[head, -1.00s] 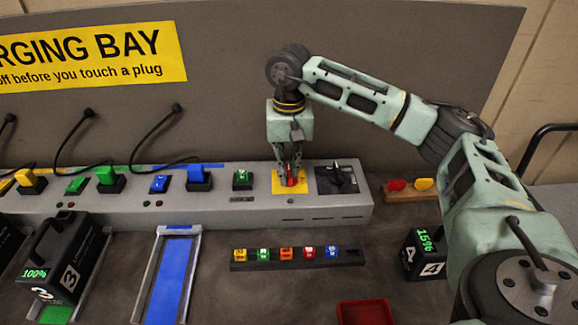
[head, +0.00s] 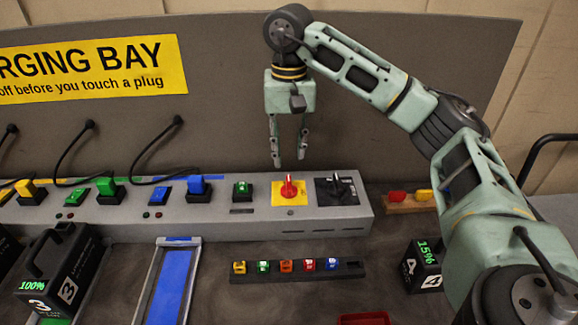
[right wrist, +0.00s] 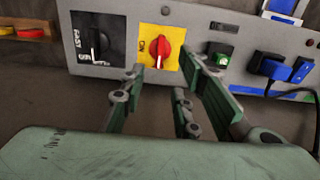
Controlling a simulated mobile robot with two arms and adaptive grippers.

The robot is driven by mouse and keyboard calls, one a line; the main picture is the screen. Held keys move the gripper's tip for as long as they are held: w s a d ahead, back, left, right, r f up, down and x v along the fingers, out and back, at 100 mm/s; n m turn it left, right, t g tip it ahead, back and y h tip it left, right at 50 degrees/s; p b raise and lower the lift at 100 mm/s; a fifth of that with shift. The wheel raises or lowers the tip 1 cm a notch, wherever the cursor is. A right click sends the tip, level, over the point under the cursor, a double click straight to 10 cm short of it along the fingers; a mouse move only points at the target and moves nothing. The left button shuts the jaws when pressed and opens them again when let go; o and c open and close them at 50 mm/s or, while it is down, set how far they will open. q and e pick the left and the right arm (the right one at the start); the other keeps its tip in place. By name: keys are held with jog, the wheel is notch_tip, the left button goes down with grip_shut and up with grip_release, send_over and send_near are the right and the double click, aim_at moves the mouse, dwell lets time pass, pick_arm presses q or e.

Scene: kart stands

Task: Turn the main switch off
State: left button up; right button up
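The main switch is a red knob (head: 289,189) on a yellow plate (head: 277,200) near the right end of the grey charging strip. Its grip points roughly up and away in the head view. In the right wrist view the red knob (right wrist: 159,49) shows fully, with a small dark mark on the plate to its left, too small to read surely. My right gripper (head: 289,158) is open and empty just above the knob, apart from it. Its spread fingers also show in the right wrist view (right wrist: 165,66). My left gripper is not in view.
A black rotary switch (head: 336,188) sits right of the main switch, and a green rocker (head: 242,188) sits left. Plugs with cables fill the strip's left. In front lie a rack of coloured tags (head: 285,267), battery 4 (head: 421,265) and a red tray (head: 363,320).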

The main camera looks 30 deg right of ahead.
jog(key=shift+r, duration=1.45)
jog(key=shift+f, duration=0.1)
